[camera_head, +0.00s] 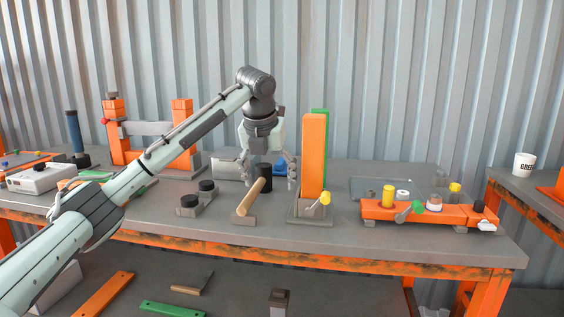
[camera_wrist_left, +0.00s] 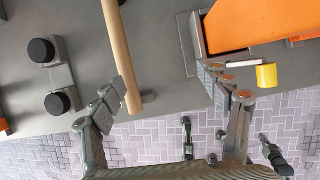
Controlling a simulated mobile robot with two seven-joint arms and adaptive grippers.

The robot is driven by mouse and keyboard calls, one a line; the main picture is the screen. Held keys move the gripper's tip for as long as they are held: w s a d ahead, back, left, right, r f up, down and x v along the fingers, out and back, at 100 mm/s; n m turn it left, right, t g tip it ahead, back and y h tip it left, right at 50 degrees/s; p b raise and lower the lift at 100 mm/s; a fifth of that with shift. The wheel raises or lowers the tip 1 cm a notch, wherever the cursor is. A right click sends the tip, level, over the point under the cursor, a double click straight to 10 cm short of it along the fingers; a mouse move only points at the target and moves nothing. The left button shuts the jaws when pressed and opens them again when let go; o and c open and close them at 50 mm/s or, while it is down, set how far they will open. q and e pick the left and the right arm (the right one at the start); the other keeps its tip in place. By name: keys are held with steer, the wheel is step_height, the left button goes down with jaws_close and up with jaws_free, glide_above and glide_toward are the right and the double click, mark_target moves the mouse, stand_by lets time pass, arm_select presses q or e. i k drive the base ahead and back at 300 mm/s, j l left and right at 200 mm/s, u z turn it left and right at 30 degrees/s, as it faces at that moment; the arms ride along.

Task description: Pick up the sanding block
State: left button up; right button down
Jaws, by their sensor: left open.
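No object is plainly recognisable as the sanding block. A grey block with two black knobs (camera_head: 197,198) lies on the bench left of the wooden handle; it also shows at the left of the left wrist view (camera_wrist_left: 54,78). My left gripper (camera_head: 271,174) is over the bench, pointing down, behind the wooden handle and left of the upright orange board. The wooden handle (camera_wrist_left: 119,48) passes close beside the left fingertip. My right gripper is out of view.
The wooden handle (camera_head: 251,196) leans up from a grey base near a black cylinder (camera_head: 265,180). An upright orange board (camera_head: 314,155) stands right of the gripper. An orange fixture (camera_head: 455,213) with knobs is farther right. Bare bench lies between knobbed block and handle.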

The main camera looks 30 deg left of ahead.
mark_target(280, 169)
steer(key=i+j, duration=0.25)
steer(key=i, duration=0.2)
steer(key=i+j, duration=0.2)
steer(key=i, duration=0.25)
